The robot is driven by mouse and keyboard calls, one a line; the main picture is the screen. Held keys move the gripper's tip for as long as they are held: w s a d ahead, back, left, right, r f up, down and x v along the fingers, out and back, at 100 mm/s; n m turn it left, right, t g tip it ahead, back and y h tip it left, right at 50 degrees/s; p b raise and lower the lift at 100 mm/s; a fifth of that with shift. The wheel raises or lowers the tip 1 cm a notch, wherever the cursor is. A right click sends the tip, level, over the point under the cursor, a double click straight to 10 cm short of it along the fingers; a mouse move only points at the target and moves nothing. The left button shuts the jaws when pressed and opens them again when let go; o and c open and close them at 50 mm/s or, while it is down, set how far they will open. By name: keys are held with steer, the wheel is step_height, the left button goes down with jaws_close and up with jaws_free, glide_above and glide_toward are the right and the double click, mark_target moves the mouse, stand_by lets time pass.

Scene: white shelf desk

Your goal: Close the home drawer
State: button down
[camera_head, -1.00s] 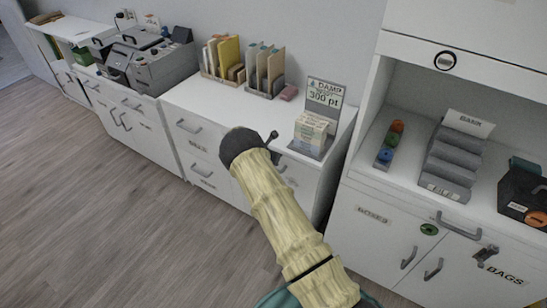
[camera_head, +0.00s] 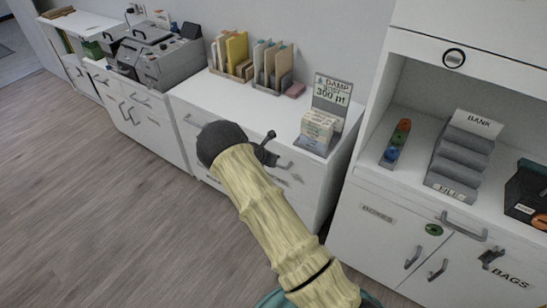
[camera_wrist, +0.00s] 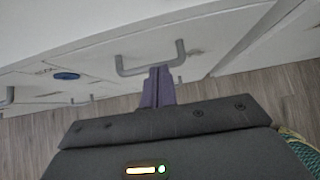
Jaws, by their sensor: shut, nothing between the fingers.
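The middle white cabinet (camera_head: 180,118) has several drawers with grey handles. Their labels are too blurred to read, and my arm hides part of the fronts, so I cannot tell which drawer is the home drawer or how far it stands out. My gripper (camera_head: 268,148) is in front of this cabinet's right part, near a drawer handle (camera_head: 291,172). In the wrist view my gripper (camera_wrist: 159,72) is shut and empty. Its fingertips are at a grey U-shaped handle (camera_wrist: 148,68) on a white front; I cannot tell whether they touch it.
Folder racks (camera_head: 271,68) and a price stand (camera_head: 322,115) stand on the middle cabinet. A grey machine (camera_head: 160,60) stands on the left cabinet. The right shelf unit (camera_head: 372,190) holds a stepped rack (camera_head: 461,157). The wooden floor (camera_head: 90,190) is clear.

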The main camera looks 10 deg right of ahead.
steer(key=v, duration=0.5)
steer(key=shift+s+a, duration=0.15)
steer(key=shift+a, duration=0.45)
steer(key=s+d+r+m+g+y+p, duration=0.1)
steer(key=s+d+r+m+y+p, duration=0.1)
steer(key=s+r+m, duration=1.1)
steer(key=s+d+r+m+g+y+p, duration=0.2)
steer(key=s+r+m+y+p, duration=0.2)
steer(key=s+r+m, duration=0.9)
steer(key=s+p, duration=0.3)
steer(key=s, duration=0.4)
steer(key=shift+r+m+g, duration=0.3)
steer(key=shift+r+m, duration=0.1)
